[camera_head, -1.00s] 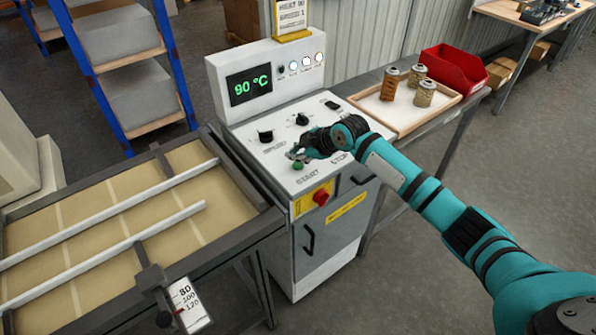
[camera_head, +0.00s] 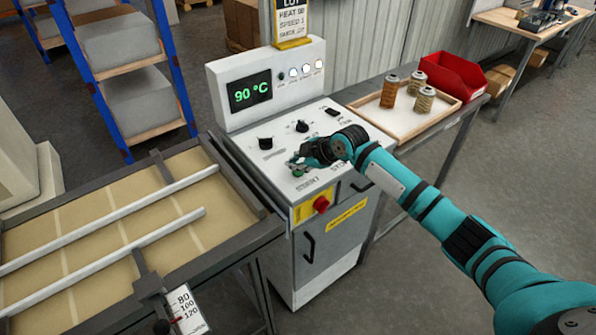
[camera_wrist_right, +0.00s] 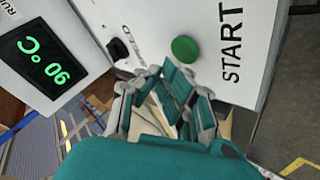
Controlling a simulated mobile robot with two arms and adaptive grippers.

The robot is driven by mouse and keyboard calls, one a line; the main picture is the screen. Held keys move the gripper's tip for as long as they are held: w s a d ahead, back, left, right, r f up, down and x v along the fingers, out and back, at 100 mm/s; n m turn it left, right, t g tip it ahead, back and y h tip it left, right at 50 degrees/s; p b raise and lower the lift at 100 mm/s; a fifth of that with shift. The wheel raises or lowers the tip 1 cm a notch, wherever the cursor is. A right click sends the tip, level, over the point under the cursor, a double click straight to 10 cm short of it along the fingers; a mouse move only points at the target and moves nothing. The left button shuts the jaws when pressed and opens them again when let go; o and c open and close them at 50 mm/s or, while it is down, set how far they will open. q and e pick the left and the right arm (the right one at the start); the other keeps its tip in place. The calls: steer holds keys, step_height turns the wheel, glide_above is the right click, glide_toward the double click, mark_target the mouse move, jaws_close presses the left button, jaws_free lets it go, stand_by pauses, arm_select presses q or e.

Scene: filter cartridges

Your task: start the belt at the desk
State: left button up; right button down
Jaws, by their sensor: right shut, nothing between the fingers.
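The control desk (camera_head: 325,140) is a white and grey cabinet with a sloped panel. Its green START button (camera_head: 298,172) sits near the panel's front edge and shows whole in the right wrist view (camera_wrist_right: 185,49). My right gripper (camera_head: 296,161) is shut and empty, with its fingertips close by the button. In the right wrist view the fingertips (camera_wrist_right: 168,76) appear just below the button; contact cannot be made out. The belt (camera_head: 90,220) is a tan surface in a dark frame at the left, with two pale guide rails. My left gripper is out of view.
A red stop knob (camera_head: 321,204) sits on yellow on the desk's front. Black knobs (camera_head: 265,143) and a display (camera_head: 250,91) reading 90 °C are behind my gripper. A tray (camera_head: 405,121) with three cartridges and a red bin (camera_head: 452,75) stand at the right.

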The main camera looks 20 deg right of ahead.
steer(key=shift+f, duration=0.15)
stand_by(0.4)
steer(key=shift+f, duration=0.25)
